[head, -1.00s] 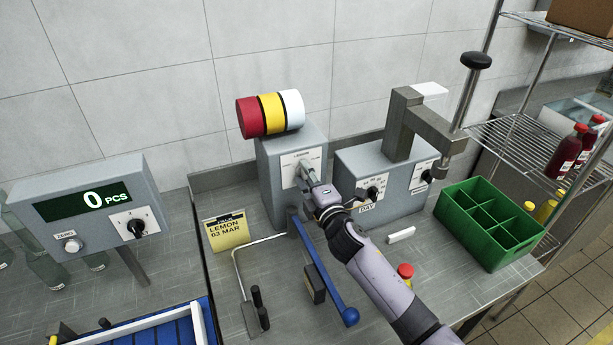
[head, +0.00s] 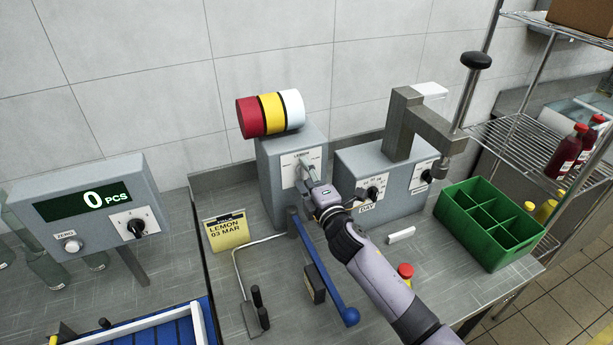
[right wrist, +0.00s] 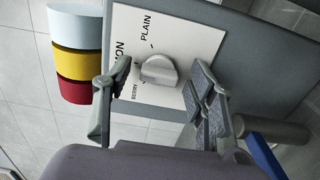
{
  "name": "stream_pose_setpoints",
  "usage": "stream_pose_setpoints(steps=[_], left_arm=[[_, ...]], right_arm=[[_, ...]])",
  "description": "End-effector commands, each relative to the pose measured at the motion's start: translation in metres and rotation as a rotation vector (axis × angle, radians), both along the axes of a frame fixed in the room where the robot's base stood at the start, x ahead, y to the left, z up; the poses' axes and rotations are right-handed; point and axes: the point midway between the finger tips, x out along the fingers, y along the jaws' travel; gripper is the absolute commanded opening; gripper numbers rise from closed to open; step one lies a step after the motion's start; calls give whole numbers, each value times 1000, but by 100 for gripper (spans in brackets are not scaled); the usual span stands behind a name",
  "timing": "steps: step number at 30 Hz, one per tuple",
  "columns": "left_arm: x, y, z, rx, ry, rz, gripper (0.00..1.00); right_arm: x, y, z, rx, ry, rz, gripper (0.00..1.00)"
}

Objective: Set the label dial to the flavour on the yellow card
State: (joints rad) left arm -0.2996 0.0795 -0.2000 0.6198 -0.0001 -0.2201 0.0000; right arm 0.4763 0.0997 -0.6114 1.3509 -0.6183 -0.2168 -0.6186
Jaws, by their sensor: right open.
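The yellow card (head: 226,232) stands on the steel bench and reads LEMON, 03 MAR. The label dial (right wrist: 158,70) is a grey knob on a white plate (right wrist: 190,50) on the front of a grey box (head: 272,190). In the right wrist view the plate shows PLAIN, BERRY and a partly hidden word ending in ON; in the head view LEMON is at its top. I cannot tell surely which word the knob points to. My right gripper (right wrist: 160,110) is open, its fingers on either side of the knob, apart from it. My left gripper is not in view.
Red, yellow and white rolls (head: 271,114) sit on top of the box. A blue-handled lever (head: 325,275) is below my right gripper. A second grey box (head: 405,200) with dials and a green crate (head: 488,222) are to the right. A counter display (head: 90,205) is at left.

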Motion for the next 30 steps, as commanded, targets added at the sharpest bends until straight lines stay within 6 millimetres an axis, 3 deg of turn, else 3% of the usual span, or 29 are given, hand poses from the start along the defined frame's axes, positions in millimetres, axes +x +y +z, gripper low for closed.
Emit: stream_pose_setpoints(steps=[8,21,30], left_arm=[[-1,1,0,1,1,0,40],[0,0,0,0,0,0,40],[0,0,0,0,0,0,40]], right_arm=[[-10,-5,-1,-1,0,0,52],[-86,-36,-1,-1,2,1,52],[-111,-46,0,-1,0,0,52]])
